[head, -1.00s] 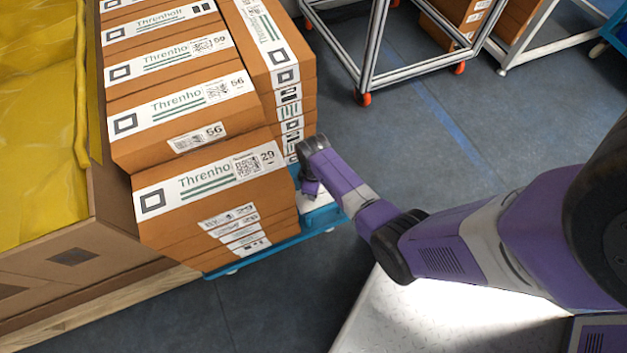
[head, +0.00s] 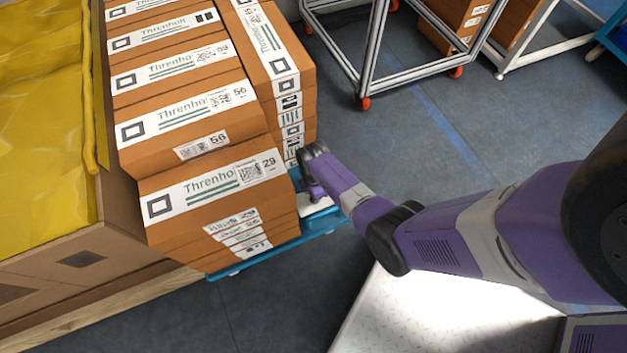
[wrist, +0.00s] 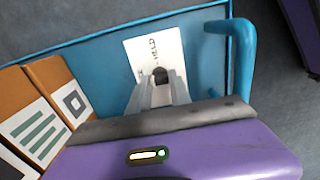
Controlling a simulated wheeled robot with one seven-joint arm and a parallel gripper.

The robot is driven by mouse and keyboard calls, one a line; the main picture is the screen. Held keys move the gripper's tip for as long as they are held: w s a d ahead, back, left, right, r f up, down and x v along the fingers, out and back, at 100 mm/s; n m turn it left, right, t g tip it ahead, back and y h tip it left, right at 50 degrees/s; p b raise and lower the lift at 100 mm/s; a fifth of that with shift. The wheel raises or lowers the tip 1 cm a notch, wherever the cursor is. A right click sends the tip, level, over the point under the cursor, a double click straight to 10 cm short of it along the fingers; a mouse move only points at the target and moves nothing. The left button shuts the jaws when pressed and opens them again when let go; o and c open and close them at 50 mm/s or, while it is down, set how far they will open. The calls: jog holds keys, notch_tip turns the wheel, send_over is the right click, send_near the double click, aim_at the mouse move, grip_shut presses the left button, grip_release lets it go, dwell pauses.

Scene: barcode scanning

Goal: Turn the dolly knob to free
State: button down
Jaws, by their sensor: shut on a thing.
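The dolly (head: 338,222) is a blue platform under the box stacks; its blue deck (wrist: 110,62) and a raised blue handle (wrist: 243,60) show in the wrist view. A white plate (wrist: 142,47) on the deck bears dark lettering that seems to read HELD. The small dark knob (wrist: 160,78) stands on this plate. My gripper (wrist: 160,92) has its two grey fingers on either side of the knob, shut on it. In the head view my arm reaches down at the dolly's right end, and the fingertips and knob are not clear there.
Brown cardboard boxes (head: 220,205) are stacked on the dolly, close beside my wrist. A large carton with yellow lining (head: 45,130) stands at the left. A metal-framed cart (head: 368,60) on red casters stands behind. Dark floor (head: 490,130) is open at the right.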

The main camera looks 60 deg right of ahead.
jog(key=shift+w, duration=0.1)
dwell(0.3)
jog(key=c, duration=1.2)
grip_release()
jog(key=shift+r+p, duration=2)
jog(key=shift+r, duration=1.95)
